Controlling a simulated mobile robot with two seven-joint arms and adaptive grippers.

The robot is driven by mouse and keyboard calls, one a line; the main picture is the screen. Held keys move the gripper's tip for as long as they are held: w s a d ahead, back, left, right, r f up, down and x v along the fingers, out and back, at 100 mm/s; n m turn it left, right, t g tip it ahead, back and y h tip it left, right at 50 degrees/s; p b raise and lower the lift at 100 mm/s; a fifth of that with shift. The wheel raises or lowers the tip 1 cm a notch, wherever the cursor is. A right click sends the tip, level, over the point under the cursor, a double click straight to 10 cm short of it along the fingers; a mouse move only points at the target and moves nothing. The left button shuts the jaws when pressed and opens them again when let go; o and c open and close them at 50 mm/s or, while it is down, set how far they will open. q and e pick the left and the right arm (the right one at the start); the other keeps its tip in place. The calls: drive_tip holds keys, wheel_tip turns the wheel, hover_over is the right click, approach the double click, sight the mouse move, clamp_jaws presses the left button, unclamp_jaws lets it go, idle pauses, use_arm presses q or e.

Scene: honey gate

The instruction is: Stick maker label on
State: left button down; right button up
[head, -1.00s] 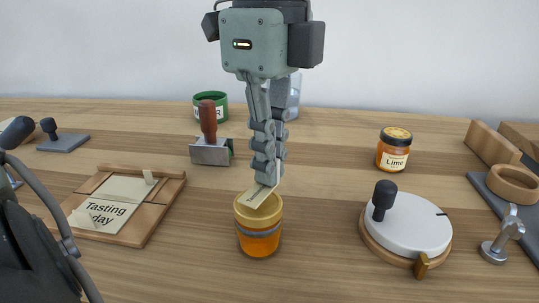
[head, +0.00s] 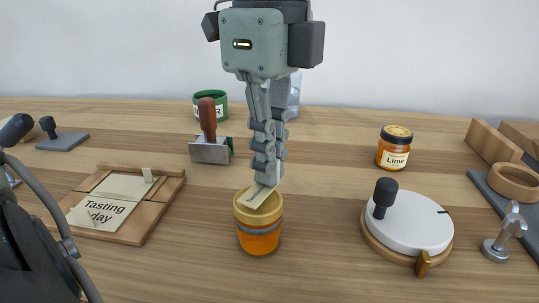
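A honey jar (head: 258,238) with amber contents and a yellowish lid stands upright on the table in the middle of the head view. My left gripper (head: 266,184) points down over it from above. Its fingers are close together around a small cream label (head: 257,197) with dark print. The label is tilted and overlaps the jar's lid in the picture; I cannot tell whether it touches. My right gripper does not show.
A wooden board (head: 140,226) with a "Tasting day" card lies left. A red-handled stamp (head: 209,135) and green tub (head: 211,105) stand behind. A Lime jar (head: 394,148) and white turntable (head: 408,224) with a black knob stand right. Bare table surrounds the jar.

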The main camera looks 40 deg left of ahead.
use_arm(q)
drive_tip(key=shift+f+b, duration=0.4)
idle(0.5)
drive_tip(key=c, duration=1.6)
unclamp_jaws()
drive_tip(key=shift+c, duration=0.2)
drive_tip(key=shift+r, duration=0.1)
wheel_tip(320, 180, up, 12)
